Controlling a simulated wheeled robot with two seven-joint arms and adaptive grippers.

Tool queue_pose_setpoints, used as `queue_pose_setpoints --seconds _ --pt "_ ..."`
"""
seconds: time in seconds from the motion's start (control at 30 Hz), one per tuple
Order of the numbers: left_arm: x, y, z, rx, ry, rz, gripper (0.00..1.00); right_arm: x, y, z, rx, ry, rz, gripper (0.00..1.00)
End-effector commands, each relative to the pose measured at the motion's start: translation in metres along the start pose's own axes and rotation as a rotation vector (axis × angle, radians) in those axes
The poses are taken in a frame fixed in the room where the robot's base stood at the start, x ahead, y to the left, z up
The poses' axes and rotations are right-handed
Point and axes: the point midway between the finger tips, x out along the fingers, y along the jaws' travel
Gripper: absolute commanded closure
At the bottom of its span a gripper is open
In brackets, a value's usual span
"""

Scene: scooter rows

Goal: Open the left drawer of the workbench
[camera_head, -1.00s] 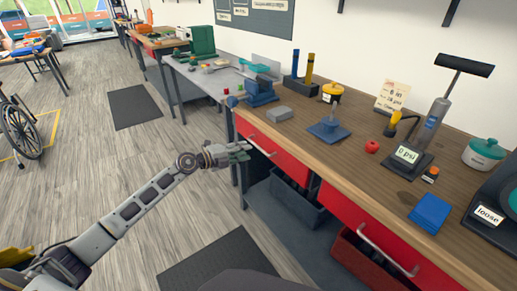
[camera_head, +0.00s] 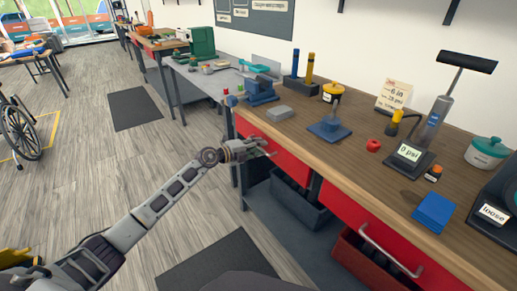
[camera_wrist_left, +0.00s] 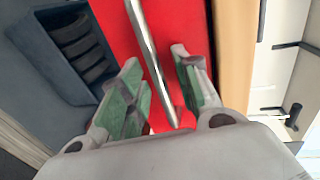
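The workbench's left drawer (camera_head: 290,165) has a red front that looks flush with the bench. Its metal bar handle (camera_wrist_left: 153,55) shows in the left wrist view, running between the two green-padded fingers of my left gripper (camera_wrist_left: 158,90). The fingers stand apart, one on each side of the bar, with gaps visible. In the head view my left gripper (camera_head: 266,149) is in front of the drawer and hides most of the handle. The red drawer front also fills the middle of the left wrist view (camera_wrist_left: 185,25). My right gripper is not in view.
The right red drawer (camera_head: 340,208) has its own bar handle (camera_head: 390,250). A dark bin (camera_head: 300,205) stands below the left drawer. A pump, gauge and small parts stand on the wooden top (camera_head: 360,165). The floor left of the bench is mostly clear.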

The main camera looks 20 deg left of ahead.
Motion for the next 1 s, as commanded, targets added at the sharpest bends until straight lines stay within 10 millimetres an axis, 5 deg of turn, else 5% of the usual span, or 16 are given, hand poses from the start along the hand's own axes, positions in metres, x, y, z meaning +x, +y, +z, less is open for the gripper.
queue_pose_setpoints --seconds 0.37,0.63,1.0 --pt "0.003 0.000 0.000 0.000 0.000 0.001 0.68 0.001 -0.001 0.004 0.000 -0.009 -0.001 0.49" --pt "0.003 0.000 0.000 0.000 0.000 0.001 0.99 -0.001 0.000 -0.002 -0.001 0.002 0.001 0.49" --pt "0.003 0.001 0.000 0.000 0.000 0.001 1.00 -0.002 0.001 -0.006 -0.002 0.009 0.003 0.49"
